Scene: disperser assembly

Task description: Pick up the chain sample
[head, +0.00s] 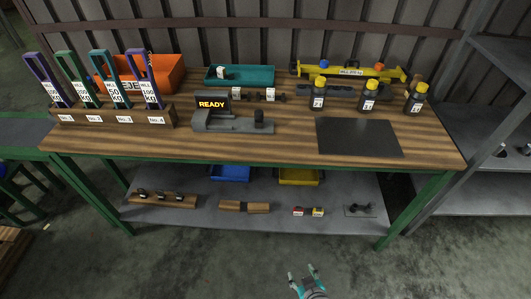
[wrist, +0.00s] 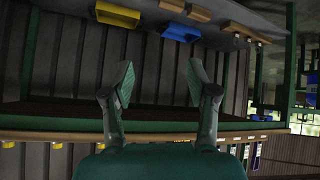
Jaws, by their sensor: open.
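I cannot single out the chain sample for certain. A small dark item (head: 360,209) lies at the right end of the lower shelf; it is too small to tell whether it is a chain. My gripper (head: 302,272) is in front of the bench, low in the head view, apart from everything. In the wrist view my gripper (wrist: 160,78) has its two fingers wide apart, with nothing between them.
The wooden bench top (head: 290,130) holds labelled tools, dark bottles, a "READY" device (head: 212,104) and a dark mat (head: 358,137). The lower shelf (head: 335,190) carries blue (head: 230,173) and yellow (head: 299,176) bins and small blocks. The floor in front is clear.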

